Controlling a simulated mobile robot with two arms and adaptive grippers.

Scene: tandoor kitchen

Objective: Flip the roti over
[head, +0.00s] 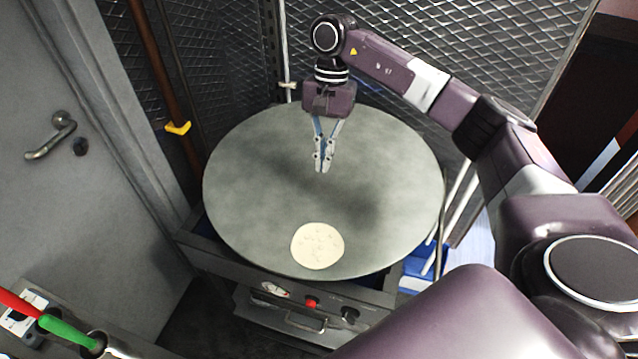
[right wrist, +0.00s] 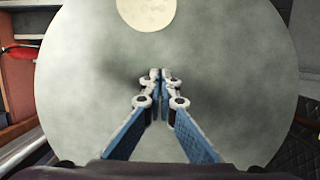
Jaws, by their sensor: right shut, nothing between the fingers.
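The roti (head: 317,246) is a pale, round flatbread lying flat near the front edge of the round grey griddle (head: 250,190). In the right wrist view the roti (right wrist: 147,14) is at the top, partly cut off by the frame edge. My right gripper (head: 323,169) points down over the middle of the griddle, behind the roti and apart from it. Its fingertips (right wrist: 160,75) are together with nothing between them. I cannot tell how high they are above the surface. My left gripper is not in view.
The griddle sits on a dark stand with a gauge, a red knob (head: 312,302) and a handle at the front. Wire mesh panels (head: 225,45) stand behind. A grey door (head: 75,180) is on the left. The griddle surface around the roti is clear.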

